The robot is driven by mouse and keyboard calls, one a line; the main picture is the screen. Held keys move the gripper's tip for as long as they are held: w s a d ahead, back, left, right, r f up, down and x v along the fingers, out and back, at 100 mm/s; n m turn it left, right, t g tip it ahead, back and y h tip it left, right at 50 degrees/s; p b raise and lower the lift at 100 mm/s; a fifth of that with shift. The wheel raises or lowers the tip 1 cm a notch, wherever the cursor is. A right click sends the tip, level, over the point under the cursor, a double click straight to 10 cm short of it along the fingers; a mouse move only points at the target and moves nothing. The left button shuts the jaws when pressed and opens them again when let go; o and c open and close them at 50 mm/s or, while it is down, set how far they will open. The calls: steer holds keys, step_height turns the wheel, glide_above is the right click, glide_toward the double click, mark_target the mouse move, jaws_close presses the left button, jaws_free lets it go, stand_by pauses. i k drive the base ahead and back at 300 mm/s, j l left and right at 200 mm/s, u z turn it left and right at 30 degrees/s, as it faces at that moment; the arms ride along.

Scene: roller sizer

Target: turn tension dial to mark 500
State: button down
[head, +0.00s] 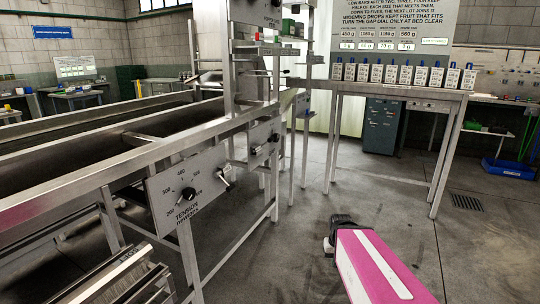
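The tension dial (188,194) is a black knob on a grey sloped panel (158,190) on the side of the machine frame, left of centre. The marks 200, 300 and 400 show around its left and top; mark 500 is not readable. The word TENSION is printed below it. Where the knob points is too small to tell. My magenta and white arm comes in at the bottom right, well right of the dial and apart from it. Its dark end (343,222) shows, but gripper fingers cannot be made out.
A metal lever (223,178) sits on the same panel, right of the dial. A second panel with a black knob (274,137) is farther along the frame. A table (400,90) with a row of small boxes stands behind. Floor between arm and machine is clear.

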mark_target(188, 194)
steer(key=u, duration=1.45)
